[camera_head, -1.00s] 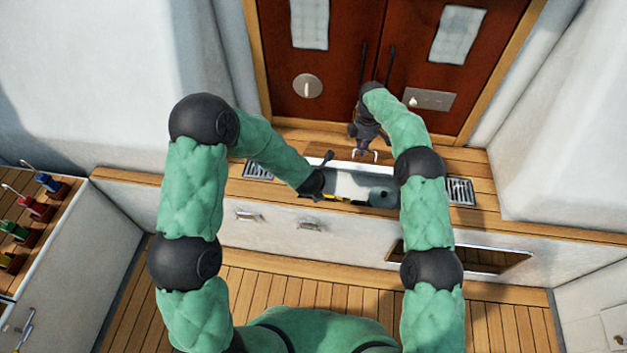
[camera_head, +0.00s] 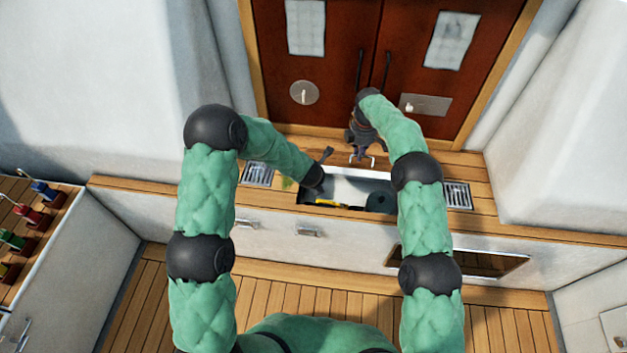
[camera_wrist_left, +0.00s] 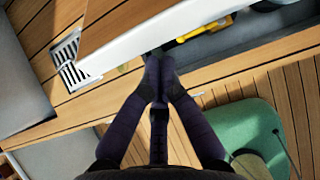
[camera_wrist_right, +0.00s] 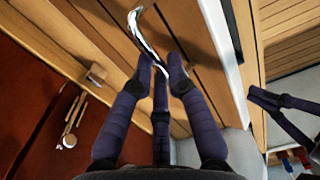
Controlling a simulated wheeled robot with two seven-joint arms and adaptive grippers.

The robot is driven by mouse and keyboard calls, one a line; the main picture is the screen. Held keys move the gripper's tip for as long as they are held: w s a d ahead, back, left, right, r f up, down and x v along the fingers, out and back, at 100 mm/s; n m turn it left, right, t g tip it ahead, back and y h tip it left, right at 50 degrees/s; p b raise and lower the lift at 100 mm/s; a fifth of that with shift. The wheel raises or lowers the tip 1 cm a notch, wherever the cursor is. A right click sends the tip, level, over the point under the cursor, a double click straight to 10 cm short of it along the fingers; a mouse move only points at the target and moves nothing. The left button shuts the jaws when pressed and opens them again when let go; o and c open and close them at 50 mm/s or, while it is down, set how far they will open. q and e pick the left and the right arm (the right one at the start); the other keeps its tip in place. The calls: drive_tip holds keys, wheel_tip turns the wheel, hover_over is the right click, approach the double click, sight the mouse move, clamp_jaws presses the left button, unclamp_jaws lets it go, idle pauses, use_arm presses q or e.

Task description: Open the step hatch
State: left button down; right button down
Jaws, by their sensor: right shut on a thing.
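The step hatch lid (camera_wrist_left: 140,22), wood-topped with a white edge, is raised at its front over a compartment (camera_head: 350,190) in the wooden step. My right gripper (camera_wrist_right: 162,72) is shut on the bent metal handle (camera_wrist_right: 146,36) on top of the lid; the handle also shows in the head view (camera_head: 362,159). My left gripper (camera_wrist_left: 160,62) is at the lid's left front corner, its fingers close together and empty; whether it touches the lid's underside cannot be told. Its tips are partly lost in shadow.
A yellow object (camera_head: 327,203) and a dark round object (camera_head: 380,201) lie in the compartment. Grey vent grates (camera_head: 257,174) (camera_head: 457,195) flank it. Red-brown doors (camera_head: 418,60) stand behind. Colored levers (camera_head: 32,215) are at far left. The plank floor in front is clear.

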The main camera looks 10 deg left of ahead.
drive_tip(key=shift+d+f, duration=0.1)
drive_tip(key=shift+f, duration=0.35)
use_arm(q)
drive_tip(key=shift+w+r, duration=0.65)
drive_tip(key=shift+r, duration=0.15)
use_arm(e)
drive_tip(key=shift+f, duration=0.1)
drive_tip(key=c, duration=1.5)
unclamp_jaws()
drive_tip(key=shift+o, duration=1.4)
drive_tip(key=shift+w+f, duration=0.1)
drive_tip(key=shift+w, duration=0.05)
use_arm(q)
drive_tip(key=shift+w, duration=0.25)
drive_tip(key=shift+f, duration=0.2)
use_arm(e)
drive_tip(key=shift+w+r, duration=0.1)
drive_tip(key=shift+r, duration=0.1)
